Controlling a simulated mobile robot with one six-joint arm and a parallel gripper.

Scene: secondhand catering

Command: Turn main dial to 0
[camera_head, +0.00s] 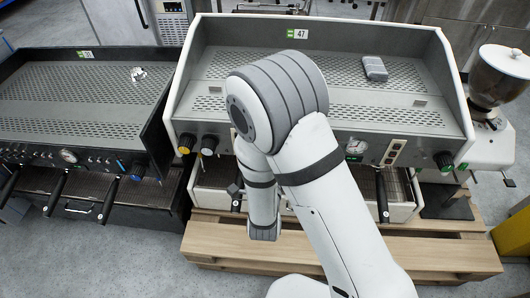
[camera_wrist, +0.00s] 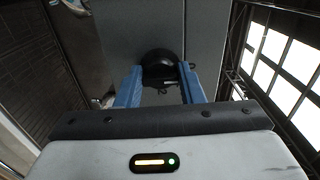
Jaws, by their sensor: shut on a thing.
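In the wrist view, a round black dial (camera_wrist: 160,62) sits on a grey panel between the two blue fingers of my gripper (camera_wrist: 160,76). The fingers are closed on its sides. The dial's markings and pointer cannot be read from here. In the head view, my arm covers the middle of a grey espresso machine (camera_head: 220,62) labelled 47, and neither my fingers nor the dial they hold can be made out. A yellow-ringed knob (camera_head: 184,143) and a pale blue-ringed knob (camera_head: 209,145) show on its front left, and a green-ringed knob (camera_head: 444,160) at its front right.
The machine stands on a wooden pallet (camera_head: 440,255). A dark espresso machine (camera_head: 75,95) stands close at left, and a white grinder (camera_head: 497,80) at right. Black handles (camera_head: 382,198) jut from the front. A small grey object (camera_head: 375,68) lies on top.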

